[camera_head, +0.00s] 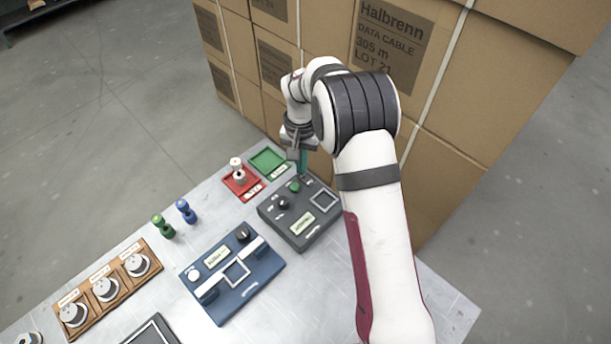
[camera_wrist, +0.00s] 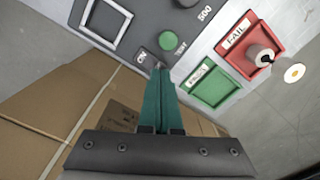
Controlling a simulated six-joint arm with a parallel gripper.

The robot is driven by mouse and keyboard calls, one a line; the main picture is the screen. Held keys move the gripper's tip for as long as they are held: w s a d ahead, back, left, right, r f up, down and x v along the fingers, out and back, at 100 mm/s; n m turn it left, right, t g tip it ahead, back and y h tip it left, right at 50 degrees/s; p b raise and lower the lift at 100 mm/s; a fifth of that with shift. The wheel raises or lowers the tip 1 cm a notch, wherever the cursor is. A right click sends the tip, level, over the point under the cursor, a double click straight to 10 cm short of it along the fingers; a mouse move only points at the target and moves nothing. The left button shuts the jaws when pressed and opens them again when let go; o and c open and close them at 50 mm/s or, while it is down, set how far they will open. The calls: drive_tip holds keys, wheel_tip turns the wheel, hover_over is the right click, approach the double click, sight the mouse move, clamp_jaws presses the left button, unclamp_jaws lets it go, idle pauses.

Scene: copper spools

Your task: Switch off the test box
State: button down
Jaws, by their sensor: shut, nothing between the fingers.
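The dark grey test box (camera_head: 278,219) stands at the right end of the table, with a black knob (camera_head: 283,203), a green round button (camera_head: 295,187) and a square frame on top. My gripper (camera_head: 302,172) is at the box's far edge, green fingers pointing down. A small pale part shows at the tips; the switch's position cannot be told.
A blue box (camera_head: 237,300) and a wooden spool rack (camera_head: 89,319) stand nearer. Stacked cartons (camera_head: 450,150) rise close behind my arm.

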drive_tip(key=shift+f, duration=0.6)
drive_tip(key=shift+r, duration=3.55)
drive_tip(key=s+d+r+m, duration=0.1)
drive_tip(key=s+d+r, duration=0.2)
drive_tip(key=s+r, duration=0.4)
drive_tip(key=s+d+r, duration=0.3)
drive_tip(key=s+r, duration=0.1)
drive_tip(key=s, duration=0.4)
drive_tip(key=s+d+f+m+y, duration=0.1)
drive_tip(key=s, duration=1.7)
drive_tip(key=shift+s+m+y, duration=0.3)
drive_tip(key=shift+y, duration=0.1)
drive_tip(key=shift+d, duration=0.1)
